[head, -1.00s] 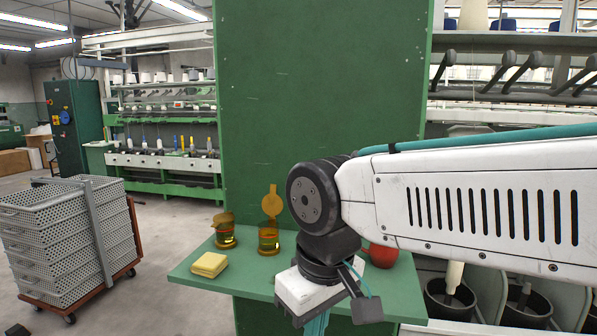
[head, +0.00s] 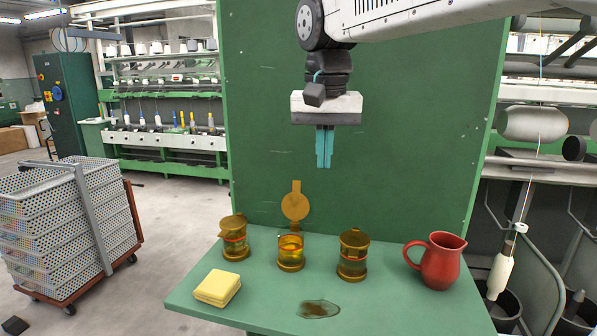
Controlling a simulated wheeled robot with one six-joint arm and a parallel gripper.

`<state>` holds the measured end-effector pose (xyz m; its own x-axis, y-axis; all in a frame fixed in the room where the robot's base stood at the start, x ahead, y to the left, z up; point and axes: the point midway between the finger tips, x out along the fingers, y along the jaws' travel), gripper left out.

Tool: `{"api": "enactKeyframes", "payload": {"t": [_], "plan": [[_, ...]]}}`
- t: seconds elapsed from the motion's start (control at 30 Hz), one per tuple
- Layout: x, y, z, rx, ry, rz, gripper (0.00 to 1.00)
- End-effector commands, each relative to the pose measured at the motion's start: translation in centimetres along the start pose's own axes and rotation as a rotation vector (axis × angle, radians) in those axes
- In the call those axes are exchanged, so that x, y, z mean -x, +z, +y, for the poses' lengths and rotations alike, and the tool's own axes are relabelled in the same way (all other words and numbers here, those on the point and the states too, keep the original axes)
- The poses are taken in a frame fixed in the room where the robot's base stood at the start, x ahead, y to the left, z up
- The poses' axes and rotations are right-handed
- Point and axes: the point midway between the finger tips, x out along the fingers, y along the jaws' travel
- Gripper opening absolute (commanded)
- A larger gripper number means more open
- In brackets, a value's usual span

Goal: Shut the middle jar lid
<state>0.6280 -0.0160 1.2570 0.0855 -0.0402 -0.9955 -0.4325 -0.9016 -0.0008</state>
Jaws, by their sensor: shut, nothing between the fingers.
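Three amber jars stand in a row on the green shelf in the head view. The middle jar (head: 291,254) is open, and its round amber lid (head: 295,206) stands upright on its hinge at the back. The left jar (head: 234,240) has its lid down, slightly tilted. The right jar (head: 353,256) has its lid down on top. My gripper (head: 324,166) points downward with its teal fingers together and empty. In the picture it is above and slightly right of the raised lid, apart from it.
The green shelf (head: 262,310) also bears a yellow sponge (head: 217,288) at front left, a brownish spill (head: 318,309) at front middle and a red jug (head: 437,261) at the right. A green panel (head: 400,130) rises behind the jars. Stacked grey crates (head: 62,235) stand on the floor at left.

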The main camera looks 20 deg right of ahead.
Motion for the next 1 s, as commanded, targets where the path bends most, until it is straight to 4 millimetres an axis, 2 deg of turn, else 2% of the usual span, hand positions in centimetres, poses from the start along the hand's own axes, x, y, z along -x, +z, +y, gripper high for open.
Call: {"api": "enactKeyframes", "payload": {"t": [0.03,0.1,0.2,0.3,0.47,0.8,1.0], "plan": [[0.6,-2.0,-1.4,-0.036,0.005,-0.002,0.00],[1.4,-4.1,-2.9,-0.087,0.011,-0.002,0.00],[2.0,-6.2,-4.3,-0.141,0.016,-0.001,0.00],[2.3,-7.2,-5.2,-0.171,0.019,0.001,0.00],[1.3,-7.5,-5.4,-0.184,0.021,0.000,0.00],[-4.8,-7.5,-5.3,-0.181,0.020,-0.001,0.00],[-7.0,-7.5,-5.3,-0.180,0.019,0.001,0.00]]}}
